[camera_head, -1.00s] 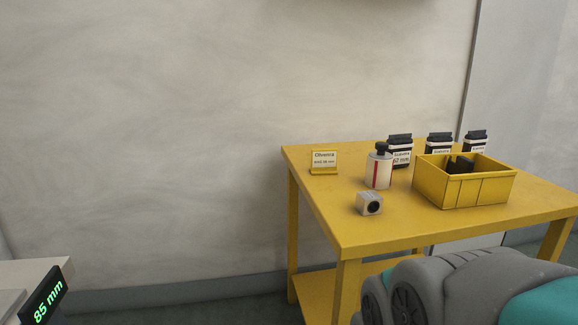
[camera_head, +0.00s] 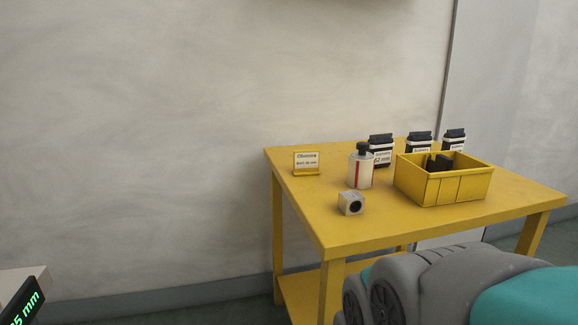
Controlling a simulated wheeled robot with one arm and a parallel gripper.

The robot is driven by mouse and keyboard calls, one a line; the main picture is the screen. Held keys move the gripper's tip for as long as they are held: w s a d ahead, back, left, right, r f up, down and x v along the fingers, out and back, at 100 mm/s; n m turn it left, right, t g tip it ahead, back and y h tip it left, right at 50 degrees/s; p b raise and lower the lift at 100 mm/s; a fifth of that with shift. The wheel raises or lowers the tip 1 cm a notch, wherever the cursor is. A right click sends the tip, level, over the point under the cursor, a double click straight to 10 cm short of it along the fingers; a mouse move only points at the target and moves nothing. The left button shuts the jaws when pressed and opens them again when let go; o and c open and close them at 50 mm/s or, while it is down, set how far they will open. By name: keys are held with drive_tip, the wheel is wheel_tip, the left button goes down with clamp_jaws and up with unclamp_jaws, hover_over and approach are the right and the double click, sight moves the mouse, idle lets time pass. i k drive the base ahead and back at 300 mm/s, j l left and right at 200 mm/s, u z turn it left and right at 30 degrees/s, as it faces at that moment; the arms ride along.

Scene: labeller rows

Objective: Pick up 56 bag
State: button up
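Several dark bags with white labels stand in a row at the back of the yellow table (camera_head: 420,222). The left bag (camera_head: 381,149) has a label that seems to read 62 mm. The label texts on the middle bag (camera_head: 419,143) and the right bag (camera_head: 454,139) are too small or too covered to read. The bottle and the yellow bin hide their lower parts. I cannot tell which bag, if any, is marked 56. My gripper is not in view; only a grey and teal part of my arm shows at the lower right.
A white bottle with a red stripe (camera_head: 360,169), a small grey cube (camera_head: 351,203) and a yellow bin (camera_head: 440,187) with dark items stand on the table. A sign (camera_head: 306,162) stands at its left. A green-digit display (camera_head: 22,308) is at the lower left.

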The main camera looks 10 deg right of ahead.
sight(417, 142)
drive_tip(key=i+l+z, duration=0.2)
drive_tip(key=z, duration=0.25)
drive_tip(key=i+l+z, duration=0.2)
drive_tip(key=z, duration=0.2)
drive_tip(key=l, duration=0.1)
